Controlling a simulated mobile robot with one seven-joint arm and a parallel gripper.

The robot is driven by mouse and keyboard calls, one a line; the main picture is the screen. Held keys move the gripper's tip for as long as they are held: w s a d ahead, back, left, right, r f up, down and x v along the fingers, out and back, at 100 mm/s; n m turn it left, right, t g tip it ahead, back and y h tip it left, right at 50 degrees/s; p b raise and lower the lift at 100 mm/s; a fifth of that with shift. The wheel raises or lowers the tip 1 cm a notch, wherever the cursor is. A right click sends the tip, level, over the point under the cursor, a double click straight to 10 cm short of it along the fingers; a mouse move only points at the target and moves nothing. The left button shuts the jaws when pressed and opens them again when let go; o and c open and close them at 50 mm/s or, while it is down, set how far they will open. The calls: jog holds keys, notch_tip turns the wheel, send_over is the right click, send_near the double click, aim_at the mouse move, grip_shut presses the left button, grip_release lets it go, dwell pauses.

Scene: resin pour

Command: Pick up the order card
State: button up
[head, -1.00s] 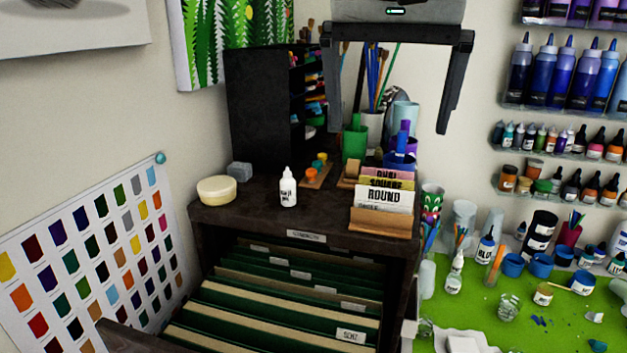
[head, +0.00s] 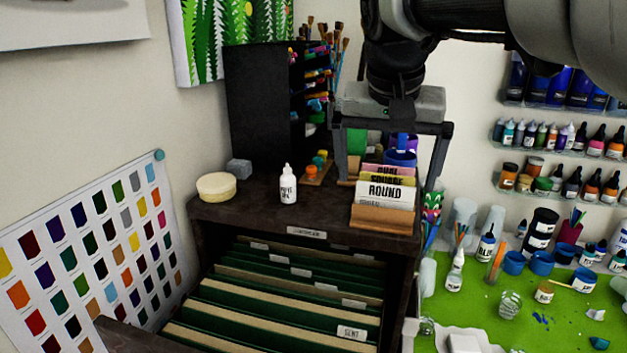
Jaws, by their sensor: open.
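A wooden card holder (head: 382,217) stands on the dark cabinet top. Several cards stand in it: a pink one, a yellow one reading SQUARE, a white one (head: 386,188) reading ROUND, and a low white strip at the front whose small print I cannot read. I cannot tell for sure which is the order card. My gripper (head: 388,184) points down, open and empty, with its two fingers spread wider than the cards. In the picture its fingers flank the cards left and right; I cannot tell the depth between them.
A white bottle (head: 288,187), a cream round tub (head: 216,187) and a grey block (head: 239,168) stand left on the cabinet. A black rack (head: 262,105) and brushes stand behind. Below is an open drawer of green files (head: 270,315). A green mat (head: 470,318) with bottles lies right.

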aim_at(386, 186)
jog(key=shift+x, duration=2)
jog(key=shift+s, duration=0.1)
jog(key=c, duration=1.1)
jog(key=shift+r, duration=0.1)
